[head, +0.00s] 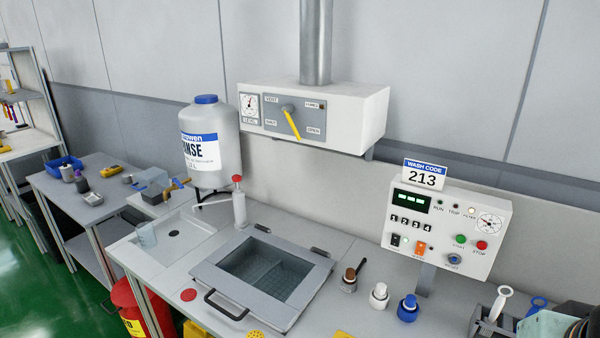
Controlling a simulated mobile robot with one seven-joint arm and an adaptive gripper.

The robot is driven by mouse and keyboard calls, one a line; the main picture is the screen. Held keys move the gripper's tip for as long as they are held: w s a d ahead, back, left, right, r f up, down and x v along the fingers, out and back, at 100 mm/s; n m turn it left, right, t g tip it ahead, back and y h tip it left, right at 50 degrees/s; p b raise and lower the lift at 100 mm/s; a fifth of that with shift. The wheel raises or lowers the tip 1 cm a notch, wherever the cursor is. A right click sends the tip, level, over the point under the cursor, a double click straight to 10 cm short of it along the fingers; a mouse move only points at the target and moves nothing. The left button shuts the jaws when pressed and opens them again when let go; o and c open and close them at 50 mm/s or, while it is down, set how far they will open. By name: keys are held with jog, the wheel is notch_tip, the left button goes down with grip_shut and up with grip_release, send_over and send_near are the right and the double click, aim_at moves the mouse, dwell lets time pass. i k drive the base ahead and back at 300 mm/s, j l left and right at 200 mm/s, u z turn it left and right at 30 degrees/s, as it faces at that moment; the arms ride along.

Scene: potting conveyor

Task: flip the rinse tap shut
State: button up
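A grey jug with a blue cap and a label ending in "NSE" (208,140) stands on a dark stand at the back left of the bench. A pale pipe or spout (212,203) shows below it. A white upright cylinder with a red top (239,203) stands just right of the spout. I cannot tell which part is the tap handle, or whether the tap is open or shut. A shallow white sink (178,233) with a dark drain lies below, with a clear beaker (146,235) at its left. My gripper is not in view.
A wall box (360,115) carries a gauge and a yellow lever (292,124). A control panel (448,228) stands right, with several small bottles in front. A red bin (132,305) is at lower left.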

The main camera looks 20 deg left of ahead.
aim_at(179, 184)
jog(key=j+u, duration=0.25)
jog(key=u, duration=0.15)
jog(key=i+j+u, duration=0.1)
jog(key=j+u, duration=0.25)
jog(key=i+j+u, duration=0.4)
jog(key=j, duration=0.2)
jog(key=i+j, duration=0.15)
jog(key=j, duration=0.15)
jog(key=i+j, duration=0.15)
jog(key=j, duration=0.2)
jog(key=i+j+u, duration=0.1)
jog(key=i+j, duration=0.1)
jog(key=j, duration=0.1)
